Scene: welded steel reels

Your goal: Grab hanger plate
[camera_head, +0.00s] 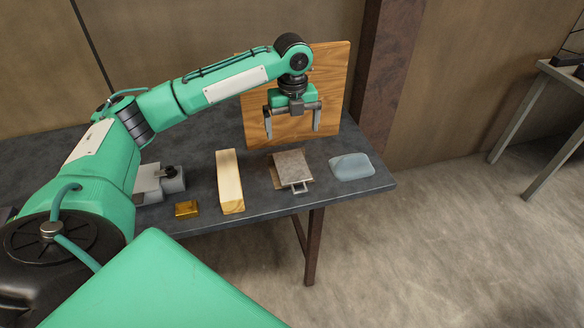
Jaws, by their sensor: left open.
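A square grey-brown metal plate with a small bracket or loop at its front edge, likely the hanger plate (292,166), lies on the dark table. My left gripper (292,135) is open and empty, its fingers pointing down. In the picture it shows just above the plate, in front of an upright wooden board (256,90). Its exact height over the table is hard to tell. My right gripper does not show.
On the dark table (345,205) a pale wooden block (229,182) and a small brass block (187,209) lie left of the plate. A grey fixture (160,182) stands further left. A bluish translucent piece (352,167) lies right. A steel column (385,75) rises behind.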

